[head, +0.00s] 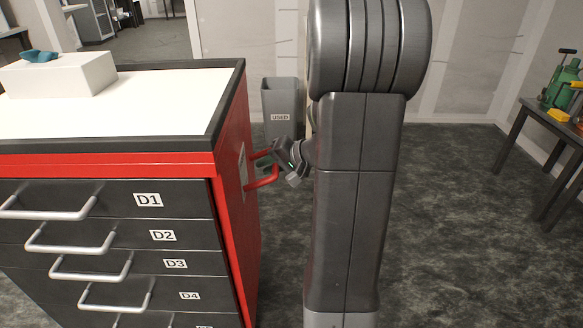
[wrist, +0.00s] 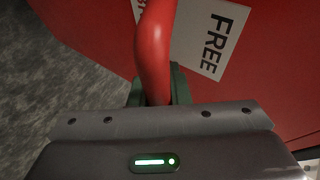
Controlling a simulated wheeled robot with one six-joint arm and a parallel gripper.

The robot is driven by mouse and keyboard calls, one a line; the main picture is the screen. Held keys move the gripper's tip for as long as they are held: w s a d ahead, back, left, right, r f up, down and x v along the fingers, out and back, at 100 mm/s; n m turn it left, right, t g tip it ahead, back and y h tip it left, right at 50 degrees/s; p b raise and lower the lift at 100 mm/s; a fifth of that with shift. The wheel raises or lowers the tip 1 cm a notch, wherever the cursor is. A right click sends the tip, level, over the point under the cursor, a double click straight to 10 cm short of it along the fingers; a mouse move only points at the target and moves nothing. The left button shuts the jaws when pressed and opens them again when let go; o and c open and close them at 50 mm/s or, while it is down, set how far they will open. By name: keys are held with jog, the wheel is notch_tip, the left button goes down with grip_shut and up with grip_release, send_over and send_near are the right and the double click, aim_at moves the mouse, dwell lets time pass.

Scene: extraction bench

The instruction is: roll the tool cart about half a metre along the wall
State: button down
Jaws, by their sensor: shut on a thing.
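The tool cart (head: 232,190) stands at the left in the head view, red with a white top and dark drawers labelled D1 to D4 and one more below. A red push handle (head: 264,180) sticks out from its right side. My gripper (head: 271,158) is at that handle, partly hidden behind my arm. In the wrist view my gripper (wrist: 152,100) is shut on the red handle (wrist: 155,45), which runs up from between the jaws. Behind it, a white label (wrist: 205,35) reading FREE is on the cart's red side. The cart's wheels are out of view.
A white block (head: 60,76) with a teal item (head: 40,56) sits on the cart top. A grey bin (head: 283,105) labelled USED stands behind the handle. A dark table (head: 540,125) with green equipment (head: 562,82) is at the right. Bare floor (head: 440,200) lies between.

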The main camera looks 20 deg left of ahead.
jog(key=shift+s+a+r, duration=0.15)
jog(key=shift+a+r, duration=0.05)
jog(key=shift+a, duration=0.35)
jog(key=c, duration=1.5)
grip_release()
jog(key=shift+o, duration=0.7)
jog(key=shift+f, duration=0.1)
jog(key=p+v, duration=0.3)
jog(key=v, duration=1.1)
jog(key=shift+a, duration=0.1)
